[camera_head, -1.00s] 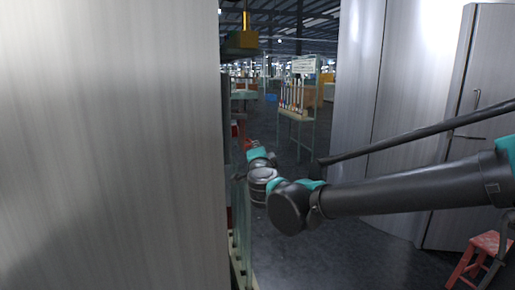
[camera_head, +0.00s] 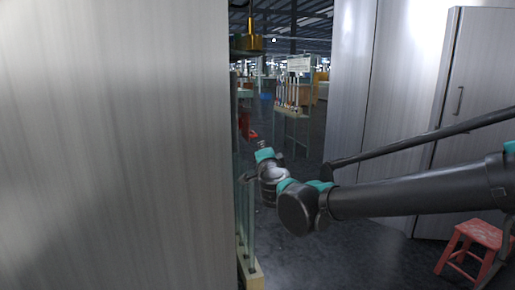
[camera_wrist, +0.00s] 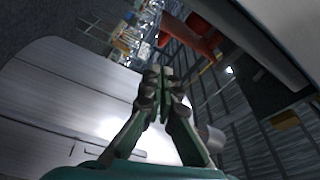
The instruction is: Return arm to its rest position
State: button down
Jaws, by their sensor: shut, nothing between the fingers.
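My arm reaches in from the right in the head view, with its wrist bent near the middle. My gripper (camera_wrist: 163,80) shows in the wrist view with its fingers together and nothing between them. In the head view the gripper end is small and partly hidden behind the wrist, beside the glass tubes at the edge of the large grey panel. I cannot make out the fingertips there. The gripper is in free air in the wrist view, with no contact visible.
A large grey panel (camera_head: 115,150) fills the left. Upright glass tubes in a wooden base (camera_head: 250,272) stand at its edge. A grey cabinet (camera_head: 395,80) and a red stool (camera_head: 470,245) are at the right. A rack table (camera_head: 293,112) stands farther back. Dark floor lies between.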

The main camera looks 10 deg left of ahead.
jog(key=s+d+f+n+g, duration=0.4)
jog(key=d+f+n, duration=0.2)
jog(key=d+f, duration=0.5)
jog(key=s+d+f+n+g, duration=0.4)
jog(key=d+f+n, duration=0.3)
jog(key=f, duration=0.6)
jog(key=s+d+f+m+g+h, duration=0.1)
jog(key=s+d+f+g+h, duration=0.1)
jog(key=s+d+f, duration=0.4)
jog(key=s+d+f+m+g+h, duration=0.1)
jog(key=s+d+f+g+h, duration=0.2)
jog(key=d, duration=0.9)
jog(key=s+f+h, duration=0.1)
jog(key=s+f, duration=0.2)
jog(key=shift+s+f+g, duration=0.3)
